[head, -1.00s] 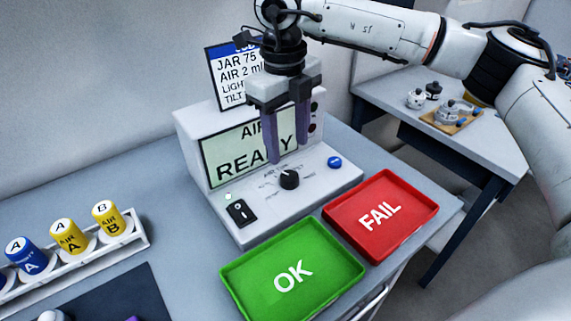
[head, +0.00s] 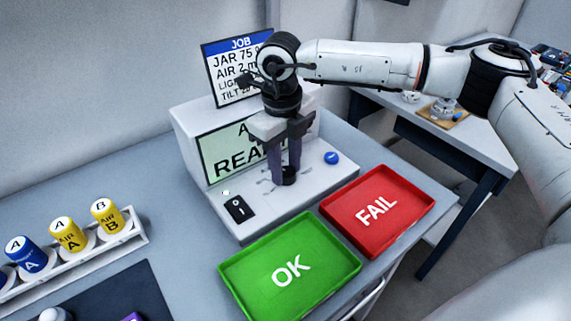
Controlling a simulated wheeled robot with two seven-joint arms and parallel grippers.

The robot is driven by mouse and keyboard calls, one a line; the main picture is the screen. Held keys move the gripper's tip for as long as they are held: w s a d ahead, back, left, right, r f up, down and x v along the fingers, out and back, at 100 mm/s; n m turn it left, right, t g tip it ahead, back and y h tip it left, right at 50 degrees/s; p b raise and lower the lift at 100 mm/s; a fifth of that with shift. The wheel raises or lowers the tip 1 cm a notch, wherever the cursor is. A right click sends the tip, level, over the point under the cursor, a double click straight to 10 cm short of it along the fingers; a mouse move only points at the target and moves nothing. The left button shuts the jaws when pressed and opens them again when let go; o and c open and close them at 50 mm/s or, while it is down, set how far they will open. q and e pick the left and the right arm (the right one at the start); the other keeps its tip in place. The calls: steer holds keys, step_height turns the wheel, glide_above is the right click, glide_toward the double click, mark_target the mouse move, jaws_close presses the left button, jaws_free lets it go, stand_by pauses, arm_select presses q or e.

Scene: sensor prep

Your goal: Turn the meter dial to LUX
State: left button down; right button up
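The meter (head: 222,205) is a light grey box on the bench with a sloped front panel. Its screen (head: 226,152) shows READY, with the line above partly hidden. The small black dial (head: 289,178) is on the panel. My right gripper (head: 286,176) points down over it, fingertips at the dial's height on either side of it. The fingers are close together and look shut on the dial. The labels around the dial are too small and covered to read, so its setting cannot be told. My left gripper is not in view.
A blue button (head: 331,158) and a black rocker switch (head: 239,208) flank the dial. The green OK tray (head: 245,280) and red FAIL tray (head: 400,222) lie in front. A rack (head: 130,238) of jars stands left. The job card (head: 225,75) is behind the meter.

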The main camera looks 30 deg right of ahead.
steer(key=shift+c, duration=1.4)
steer(key=shift+m, duration=0.4)
steer(key=m+b, duration=0.1)
steer(key=m, duration=0.1)
steer(key=shift+m, duration=0.3)
steer(key=shift+w+d+m+b, duration=0.1)
steer(key=shift+m+b, duration=0.3)
steer(key=shift+m, duration=1.8)
steer(key=shift+r, duration=0.1)
steer(key=o, duration=1)
steer(key=shift+o, duration=0.2)
